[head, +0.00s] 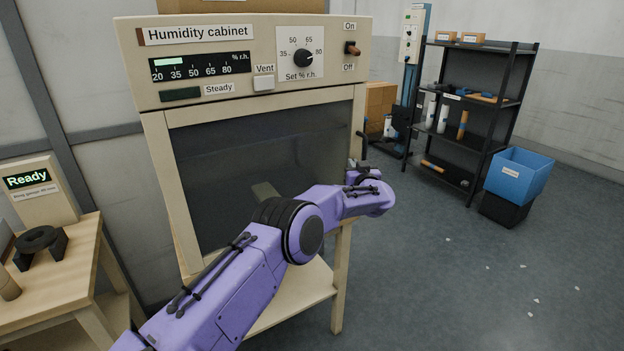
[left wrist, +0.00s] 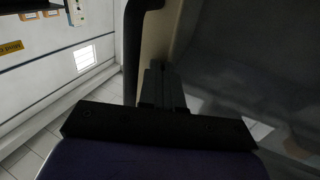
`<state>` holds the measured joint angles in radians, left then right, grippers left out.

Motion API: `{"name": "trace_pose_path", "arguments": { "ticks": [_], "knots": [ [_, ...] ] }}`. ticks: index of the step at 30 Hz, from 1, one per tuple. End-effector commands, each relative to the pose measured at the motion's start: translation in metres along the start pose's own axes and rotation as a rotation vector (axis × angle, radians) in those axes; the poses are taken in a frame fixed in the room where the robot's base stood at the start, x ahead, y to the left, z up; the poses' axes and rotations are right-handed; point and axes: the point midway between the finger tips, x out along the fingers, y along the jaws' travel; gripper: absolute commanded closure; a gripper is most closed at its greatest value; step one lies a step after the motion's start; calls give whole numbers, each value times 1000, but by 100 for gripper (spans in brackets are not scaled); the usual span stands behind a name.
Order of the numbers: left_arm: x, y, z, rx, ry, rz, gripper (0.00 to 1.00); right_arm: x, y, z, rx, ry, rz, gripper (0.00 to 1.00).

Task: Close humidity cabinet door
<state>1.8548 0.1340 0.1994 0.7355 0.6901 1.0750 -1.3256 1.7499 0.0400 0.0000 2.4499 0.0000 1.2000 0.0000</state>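The humidity cabinet (head: 256,97) stands on a wooden stand. Its door, with a cream frame (head: 262,107) and a dark window (head: 235,150), covers the front and looks shut or nearly shut; I cannot tell if a small gap remains. My left arm crosses in front of the door, and my left gripper (head: 357,172) is at the door's right edge. In the left wrist view its dark fingers (left wrist: 162,88) are close together, seemingly empty, against or just before the cream door frame. A black handle (left wrist: 131,55) stands beside them, not between them. My right gripper is out of view.
A wooden table (head: 60,250) with a "Ready" device (head: 38,190) stands at the left. A black shelf rack (head: 475,130) and a blue bin (head: 520,175) stand at the back right. The floor right of the cabinet is open, with a few small scraps.

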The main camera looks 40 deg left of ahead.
Motion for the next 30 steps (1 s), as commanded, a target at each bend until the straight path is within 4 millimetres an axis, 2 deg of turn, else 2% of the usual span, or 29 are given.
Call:
{"name": "trace_pose_path", "arguments": {
  "ticks": [1, 5, 8, 15, 18, 22, 27, 30],
  "knots": [
    [6, -8, -19, -8, 30, -12, 100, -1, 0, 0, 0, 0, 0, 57],
    [-7, -5, -18, -8, 28, -9, 100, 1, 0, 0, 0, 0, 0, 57],
    [-28, -3, -16, -6, 25, -5, 100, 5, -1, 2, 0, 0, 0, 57],
    [-88, 4, -10, -2, 18, 6, 100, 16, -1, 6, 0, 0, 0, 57],
    [-105, 3, -9, 0, 15, 5, 100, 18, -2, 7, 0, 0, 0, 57],
    [-115, 2, -8, 1, 13, 3, 100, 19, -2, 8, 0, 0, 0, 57],
    [-116, 1, -8, -6, 12, 1, 100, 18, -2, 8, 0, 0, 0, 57],
    [-116, 3, -8, -95, 14, 11, 100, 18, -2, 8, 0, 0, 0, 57]
  ]
}}
